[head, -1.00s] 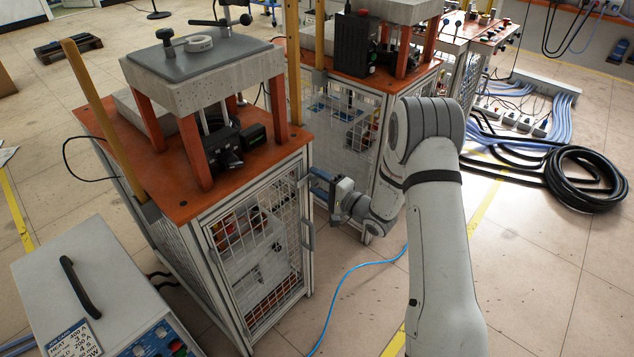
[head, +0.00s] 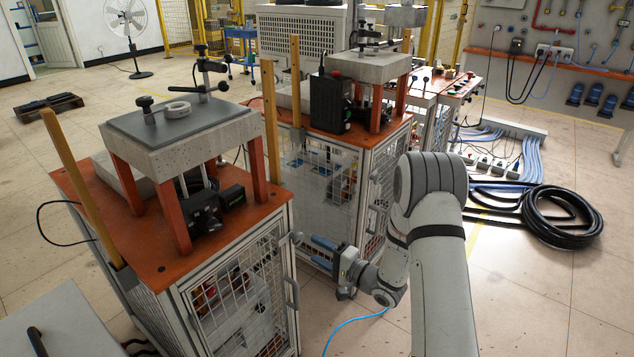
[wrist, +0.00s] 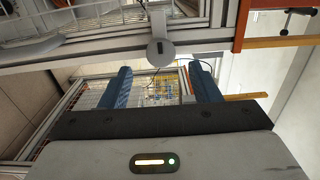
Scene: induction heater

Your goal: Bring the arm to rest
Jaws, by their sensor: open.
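My gripper (head: 319,253) is at the end of my grey arm, to the right of the near machine cabinet (head: 235,296) and close to its front right edge. Its two blue fingers are apart with nothing between them. In the wrist view my gripper (wrist: 160,88) also shows its fingers spread and empty. A round grey knob (wrist: 162,50) on a metal frame shows just beyond the fingers; I cannot tell if it touches them. The near cabinet's mesh door with its grey handle (head: 292,292) looks shut.
A second cabinet (head: 340,185) stands behind my gripper, with another machine further back. A welding box (head: 70,320) sits at the lower left. A coil of black hose (head: 562,217) and blue cables lie on the floor at the right. The floor at the lower right is clear.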

